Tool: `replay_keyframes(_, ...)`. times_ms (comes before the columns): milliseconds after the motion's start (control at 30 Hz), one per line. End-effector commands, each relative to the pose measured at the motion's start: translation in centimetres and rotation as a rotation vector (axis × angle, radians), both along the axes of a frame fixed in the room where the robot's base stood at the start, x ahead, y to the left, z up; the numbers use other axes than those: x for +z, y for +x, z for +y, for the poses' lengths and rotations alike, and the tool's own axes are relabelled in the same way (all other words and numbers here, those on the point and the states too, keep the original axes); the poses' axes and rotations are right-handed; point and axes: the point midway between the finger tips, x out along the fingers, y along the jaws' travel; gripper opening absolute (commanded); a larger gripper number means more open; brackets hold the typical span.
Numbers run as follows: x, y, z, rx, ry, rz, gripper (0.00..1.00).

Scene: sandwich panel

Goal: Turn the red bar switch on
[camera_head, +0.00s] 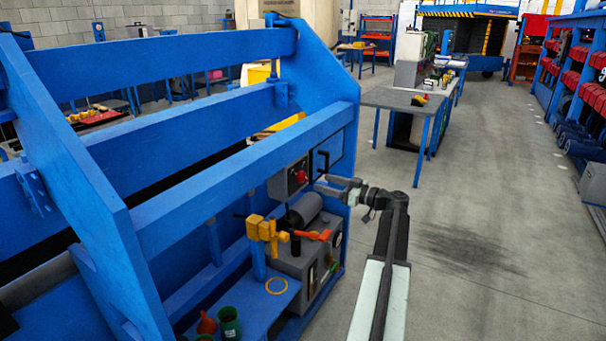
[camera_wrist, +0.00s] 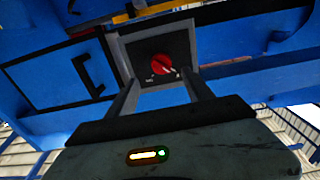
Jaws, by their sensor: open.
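The red bar switch (camera_wrist: 161,65) is a round red knob on a dark square plate in the wrist view. In the head view, the red switch (camera_head: 301,176) shows on a grey box on the blue machine frame. My gripper (camera_wrist: 160,92) is open, its two fingers on either side below the switch in the wrist view, apart from it. In the head view, my gripper (camera_head: 325,183) reaches left toward the box from the right. The small markings around the knob are too small to read.
A blue panel with a black handle (camera_wrist: 84,74) is beside the switch box. Blue beams (camera_head: 250,170) of the machine frame run above and left of the box. A shelf below holds a yellow part (camera_head: 262,230). Open floor (camera_head: 480,240) lies to the right.

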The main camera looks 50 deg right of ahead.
Motion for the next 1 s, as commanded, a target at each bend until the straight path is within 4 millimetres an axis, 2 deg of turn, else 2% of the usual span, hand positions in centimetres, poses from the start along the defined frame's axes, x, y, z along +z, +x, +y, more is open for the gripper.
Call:
replay_keyframes(200,-0.1,4.1,1.2,0.009,0.001,0.002,0.6)
replay_keyframes(400,-0.1,7.0,2.0,0.009,0.001,0.002,0.6)
replay_keyframes(733,-0.1,7.7,2.3,0.01,0.002,0.003,0.6)
replay_keyframes(767,-0.1,7.7,2.3,0.011,0.002,0.004,0.55)
replay_keyframes(933,-0.1,7.7,2.4,0.011,0.002,0.004,0.07)
replay_keyframes(967,-0.1,7.7,2.4,0.011,0.002,0.004,0.0)
replay_keyframes(1000,-0.1,8.1,2.5,0.017,0.002,0.004,0.0)
